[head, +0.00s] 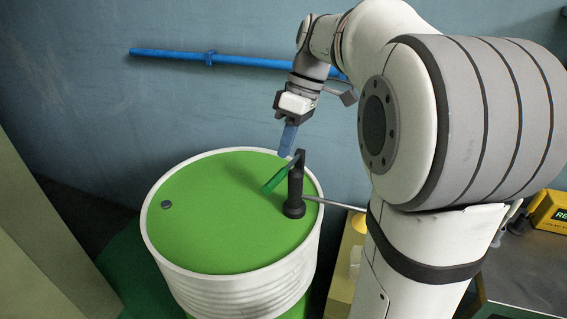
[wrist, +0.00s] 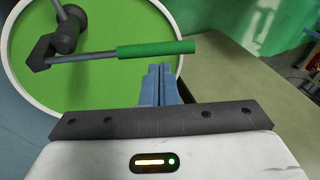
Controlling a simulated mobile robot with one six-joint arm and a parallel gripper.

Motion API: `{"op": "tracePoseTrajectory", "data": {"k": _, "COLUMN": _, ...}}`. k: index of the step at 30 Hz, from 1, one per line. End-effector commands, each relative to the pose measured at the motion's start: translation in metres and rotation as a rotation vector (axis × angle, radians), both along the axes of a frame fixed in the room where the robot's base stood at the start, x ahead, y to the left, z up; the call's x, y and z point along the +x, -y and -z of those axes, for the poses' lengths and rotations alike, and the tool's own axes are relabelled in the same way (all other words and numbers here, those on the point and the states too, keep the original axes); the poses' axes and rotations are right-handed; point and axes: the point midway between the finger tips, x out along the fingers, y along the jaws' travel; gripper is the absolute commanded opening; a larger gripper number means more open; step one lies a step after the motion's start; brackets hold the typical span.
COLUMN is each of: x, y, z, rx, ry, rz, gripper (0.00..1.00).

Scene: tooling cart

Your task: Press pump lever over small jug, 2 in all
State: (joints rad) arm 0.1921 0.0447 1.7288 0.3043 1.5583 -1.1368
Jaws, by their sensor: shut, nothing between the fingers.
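The black pump (head: 295,190) stands upright on the green drum lid, and its base shows in the wrist view (wrist: 68,35). Its lever has a green grip (head: 277,178) that slants down to the left in the head view; the grip is also in the wrist view (wrist: 155,49). My gripper (head: 286,153) is shut and empty, its blue fingers pointing down just above the lever. In the wrist view the fingertips (wrist: 158,68) lie close beside the green grip; I cannot tell whether they touch.
The drum's white rim (head: 155,245) surrounds the lid, which has a small grey cap (head: 166,205). The thin spout (head: 335,204) reaches right past the rim. A blue pipe (head: 180,56) runs along the wall behind. A yellow box (head: 552,212) stands at the right.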

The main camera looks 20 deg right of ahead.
Motion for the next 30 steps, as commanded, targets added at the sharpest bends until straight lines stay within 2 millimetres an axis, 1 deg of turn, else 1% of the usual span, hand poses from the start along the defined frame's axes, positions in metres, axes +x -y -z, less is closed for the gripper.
{"op": "tracePoseTrajectory", "data": {"k": 1, "x": -0.002, "y": -0.004, "z": 0.009, "rx": 0.0, "ry": -0.003, "rz": -0.002, "gripper": 0.0}}
{"op": "tracePoseTrajectory", "data": {"k": 3, "x": -0.003, "y": -0.008, "z": 0.02, "rx": 0.0, "ry": -0.003, "rz": -0.002, "gripper": 0.0}}
{"op": "tracePoseTrajectory", "data": {"k": 6, "x": -0.005, "y": -0.012, "z": 0.032, "rx": 0.0, "ry": -0.002, "rz": -0.002, "gripper": 0.0}}
{"op": "tracePoseTrajectory", "data": {"k": 9, "x": -0.006, "y": -0.015, "z": 0.04, "rx": 0.0, "ry": -0.001, "rz": 0.0, "gripper": 0.0}}
{"op": "tracePoseTrajectory", "data": {"k": 13, "x": -0.006, "y": -0.016, "z": 0.045, "rx": -0.001, "ry": 0.0, "rz": -0.001, "gripper": 0.0}}
{"op": "tracePoseTrajectory", "data": {"k": 20, "x": -0.006, "y": -0.017, "z": 0.046, "rx": -0.001, "ry": 0.0, "rz": -0.001, "gripper": 0.0}}
{"op": "tracePoseTrajectory", "data": {"k": 21, "x": -0.006, "y": -0.002, "z": 0.046, "rx": -0.001, "ry": -0.001, "rz": 0.007, "gripper": 0.0}}
{"op": "tracePoseTrajectory", "data": {"k": 22, "x": -0.006, "y": -0.008, "z": 0.046, "rx": 0.0, "ry": 0.0, "rz": 0.001, "gripper": 0.0}}
{"op": "tracePoseTrajectory", "data": {"k": 24, "x": -0.006, "y": -0.013, "z": 0.046, "rx": -0.001, "ry": 0.002, "rz": -0.001, "gripper": 0.0}}
{"op": "tracePoseTrajectory", "data": {"k": 30, "x": -0.01, "y": -0.011, "z": 0.057, "rx": -0.023, "ry": 0.033, "rz": 0.017, "gripper": 0.0}}
